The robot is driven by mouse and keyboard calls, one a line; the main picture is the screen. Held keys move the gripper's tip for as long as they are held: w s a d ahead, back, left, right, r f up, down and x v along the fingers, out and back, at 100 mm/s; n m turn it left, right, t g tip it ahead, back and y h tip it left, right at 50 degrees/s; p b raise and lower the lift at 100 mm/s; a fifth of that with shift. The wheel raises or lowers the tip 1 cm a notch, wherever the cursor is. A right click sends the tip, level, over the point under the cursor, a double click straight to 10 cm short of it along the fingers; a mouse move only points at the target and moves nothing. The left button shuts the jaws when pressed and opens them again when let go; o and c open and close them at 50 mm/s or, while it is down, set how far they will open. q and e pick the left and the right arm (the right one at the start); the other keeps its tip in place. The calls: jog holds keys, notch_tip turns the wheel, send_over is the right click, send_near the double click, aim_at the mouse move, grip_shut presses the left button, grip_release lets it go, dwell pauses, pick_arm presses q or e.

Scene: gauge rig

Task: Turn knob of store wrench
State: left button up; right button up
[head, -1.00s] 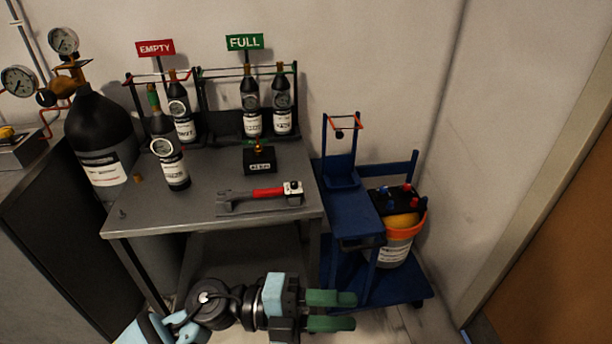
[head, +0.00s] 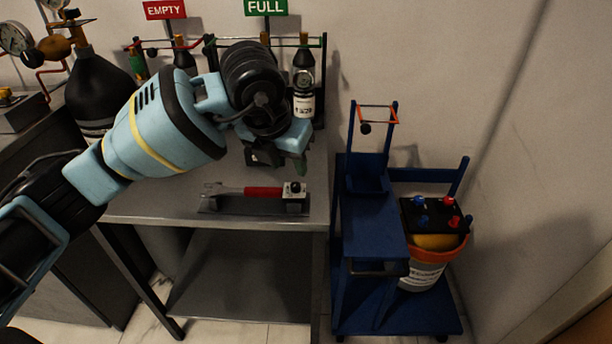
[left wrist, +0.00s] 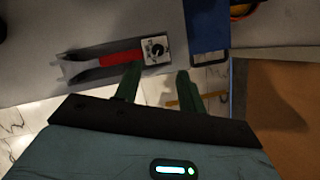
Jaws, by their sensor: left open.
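The wrench (head: 262,191) has a red handle and a grey head and lies in a grey holder near the table's front edge. At its right end is a small white-faced block with a black knob (head: 294,188). In the left wrist view the wrench (left wrist: 118,58) lies across the upper left, and the knob (left wrist: 158,49) shows beyond the fingers. My left gripper (head: 287,166) is above the table, near the knob end and apart from it. Its green fingers (left wrist: 159,84) are spread with nothing between them. My right gripper is out of view.
A grey table (head: 150,205) carries the holder. Bottles in racks stand behind under EMPTY (head: 165,9) and FULL (head: 266,7) signs, partly hidden by my arm. A blue cart (head: 377,225) with an orange-rimmed bucket (head: 425,275) stands close at the right.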

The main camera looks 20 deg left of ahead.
aim_at(295, 185)
pick_arm(q)
jog(key=x, duration=0.7)
jog(key=shift+w+a+f+b, duration=0.15)
jog(key=shift+f+b, duration=0.1)
jog(key=shift+b, duration=0.15)
grip_shut()
